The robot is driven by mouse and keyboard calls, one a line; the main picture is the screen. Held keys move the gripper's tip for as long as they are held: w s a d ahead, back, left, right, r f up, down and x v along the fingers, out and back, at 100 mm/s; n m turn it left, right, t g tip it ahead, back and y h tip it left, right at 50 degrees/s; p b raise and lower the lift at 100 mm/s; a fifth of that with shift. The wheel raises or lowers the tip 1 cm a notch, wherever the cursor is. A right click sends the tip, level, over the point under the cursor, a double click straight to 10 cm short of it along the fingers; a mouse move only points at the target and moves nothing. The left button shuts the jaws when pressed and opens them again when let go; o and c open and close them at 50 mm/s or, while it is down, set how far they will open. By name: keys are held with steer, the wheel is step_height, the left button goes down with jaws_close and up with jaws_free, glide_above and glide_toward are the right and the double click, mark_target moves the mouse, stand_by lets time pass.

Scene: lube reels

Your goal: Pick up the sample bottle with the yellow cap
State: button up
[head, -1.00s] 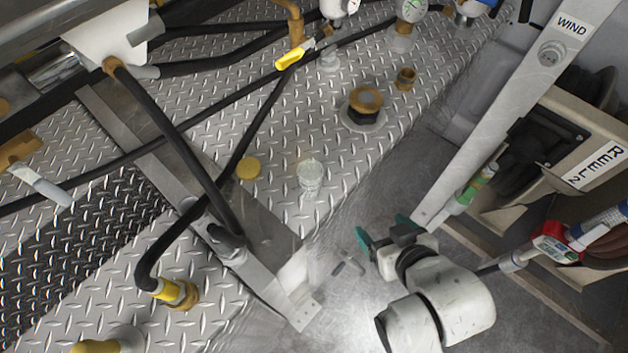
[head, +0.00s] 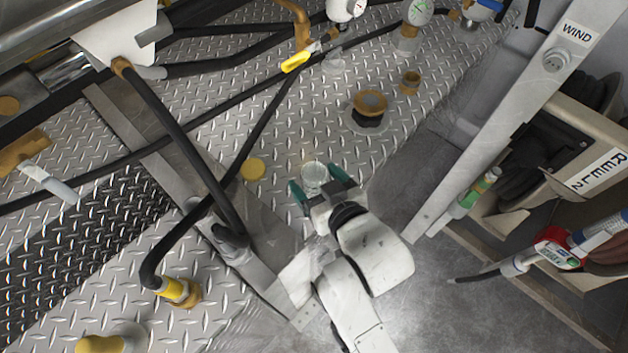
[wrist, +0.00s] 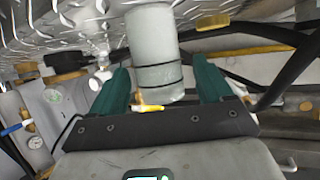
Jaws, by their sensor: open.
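A clear, pale bottle or jar (head: 313,174) stands on the diamond-plate deck; I see no yellow cap on it. A flat yellow disc (head: 252,168), possibly a cap, lies on the deck to its left. My gripper (head: 319,184) is open, its green fingers on either side of the clear bottle. In the wrist view the bottle (wrist: 155,50) shows as a whitish cylinder with dark bands between the open fingers of my gripper (wrist: 162,66). I cannot tell whether either finger touches it.
A brown-topped fitting (head: 369,104) stands behind, to the right. A black hose (head: 175,140) and the yellow valve handle (head: 297,61) lie left and behind. The slanted WIND post (head: 500,130) and REEL 2 housing (head: 600,150) stand at the right.

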mark_target(309, 172)
steer(key=x, duration=0.3)
steer(key=shift+w, duration=0.2)
steer(key=c, duration=1)
